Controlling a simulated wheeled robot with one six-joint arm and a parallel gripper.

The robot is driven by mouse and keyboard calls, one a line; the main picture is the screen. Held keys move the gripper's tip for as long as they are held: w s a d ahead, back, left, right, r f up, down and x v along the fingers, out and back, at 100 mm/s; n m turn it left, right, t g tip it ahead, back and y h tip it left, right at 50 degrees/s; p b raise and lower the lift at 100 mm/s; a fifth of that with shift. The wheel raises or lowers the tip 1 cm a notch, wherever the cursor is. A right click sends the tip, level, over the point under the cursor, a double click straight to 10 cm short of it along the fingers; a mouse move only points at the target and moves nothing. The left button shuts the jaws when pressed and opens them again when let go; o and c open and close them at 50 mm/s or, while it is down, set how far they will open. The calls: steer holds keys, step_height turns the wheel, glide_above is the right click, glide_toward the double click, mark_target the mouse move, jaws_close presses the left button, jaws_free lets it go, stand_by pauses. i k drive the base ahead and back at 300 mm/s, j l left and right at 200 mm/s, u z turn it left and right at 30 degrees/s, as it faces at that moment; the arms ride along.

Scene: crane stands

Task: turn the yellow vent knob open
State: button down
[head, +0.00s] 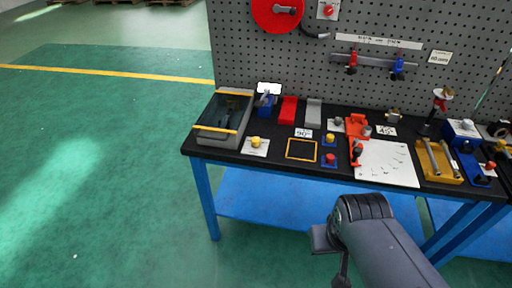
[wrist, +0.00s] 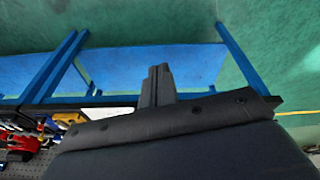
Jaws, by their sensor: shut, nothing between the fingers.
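A yellow knob (head: 256,142) sits on a white plate at the left front of the black bench top. I cannot tell from the pictures which one is the vent knob. My gripper (wrist: 158,72) is shut and empty in the wrist view, with the bench's blue lower shelf behind it. My arm shows in front of the bench in the head view, apart from both knobs. Neither knob can be made out in the wrist view.
A pegboard (head: 235,50) stands behind. Green floor at left is clear.

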mark_target(255, 141)
steer(key=i+j+z, duration=0.25)
steer(key=j, duration=0.3)
steer(key=i+j+z, duration=0.1)
steer(key=j+z, duration=0.2)
steer(key=j, duration=0.3)
steer(key=i+j+z, duration=0.1)
steer(key=j+z, duration=0.15)
steer(key=j, duration=0.35)
steer(key=j+z, duration=0.25)
steer(key=j, duration=0.4)
steer(key=i, duration=0.05)
